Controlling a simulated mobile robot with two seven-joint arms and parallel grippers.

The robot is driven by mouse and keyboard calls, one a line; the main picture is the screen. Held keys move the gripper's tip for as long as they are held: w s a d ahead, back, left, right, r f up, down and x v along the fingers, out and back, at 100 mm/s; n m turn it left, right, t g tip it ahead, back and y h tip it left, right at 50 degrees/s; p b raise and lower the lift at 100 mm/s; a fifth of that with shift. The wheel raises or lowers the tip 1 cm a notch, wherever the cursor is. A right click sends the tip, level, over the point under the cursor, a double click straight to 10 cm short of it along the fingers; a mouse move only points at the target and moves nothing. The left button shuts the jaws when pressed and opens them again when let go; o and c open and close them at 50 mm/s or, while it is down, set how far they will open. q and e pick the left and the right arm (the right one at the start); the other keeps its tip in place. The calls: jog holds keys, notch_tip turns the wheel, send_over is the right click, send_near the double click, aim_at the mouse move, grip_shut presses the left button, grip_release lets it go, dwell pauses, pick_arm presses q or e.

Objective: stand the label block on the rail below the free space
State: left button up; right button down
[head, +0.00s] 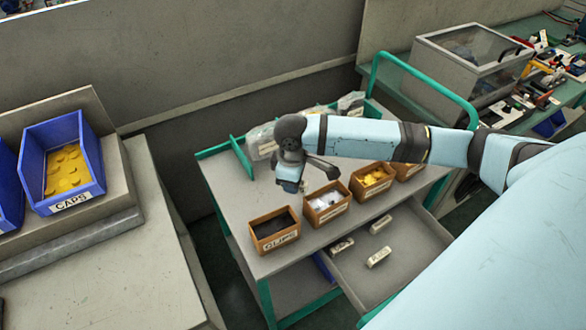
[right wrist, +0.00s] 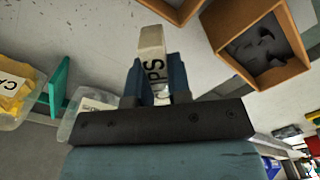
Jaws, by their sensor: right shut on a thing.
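My right gripper (head: 290,187) is over the trolley top, behind the front row of brown bins. In the right wrist view its fingers (right wrist: 158,82) are shut on a pale label block (right wrist: 152,42). In the head view the held block cannot be made out clearly. Clear bins (head: 262,140) stand at the trolley's back, partly behind my arm. A green upright divider (head: 241,156) is at their left; it also shows in the right wrist view (right wrist: 59,87). I cannot make out the rail clearly.
An open drawer (head: 345,275) below holds loose label blocks (head: 378,257). A blue CAPS bin (head: 62,165) stands on the left bench. The trolley top left of my gripper is clear.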

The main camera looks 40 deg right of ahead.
aim_at(293, 204)
jog(key=shift+f, duration=3.3)
jog(key=shift+f, duration=0.1)
jog(key=c, duration=1.1)
grip_release()
jog(key=shift+o, duration=0.2)
